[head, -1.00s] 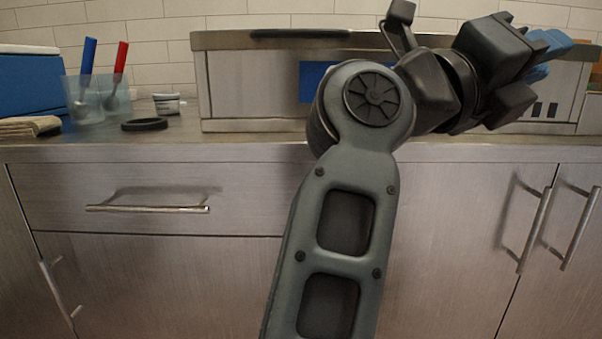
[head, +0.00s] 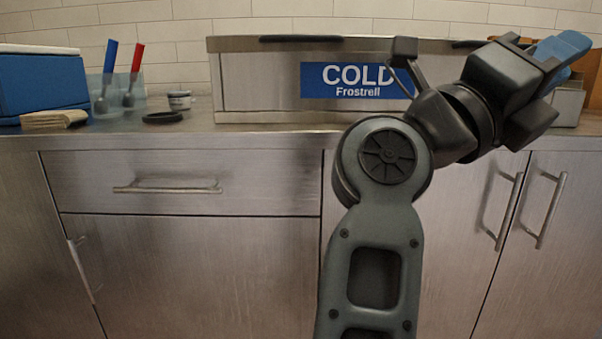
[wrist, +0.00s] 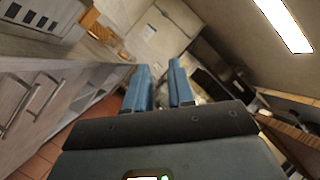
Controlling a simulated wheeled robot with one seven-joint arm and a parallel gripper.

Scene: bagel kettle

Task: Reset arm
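My gripper (head: 562,58) is at the upper right of the head view, raised in front of the counter and pointing right. In the wrist view its two blue fingers (wrist: 159,88) stand apart with a gap between them, and nothing shows in the gap. My arm is bent, with its elbow in front of the right part of the metal unit marked COLD (head: 260,85).
The steel counter (head: 250,136) has a drawer and cupboard doors with protruding handles. On its left are a blue box (head: 45,84), a clear holder with blue and red utensils (head: 118,92), a small tub (head: 179,99) and a black ring (head: 162,118). Floor (wrist: 75,140) shows in the wrist view.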

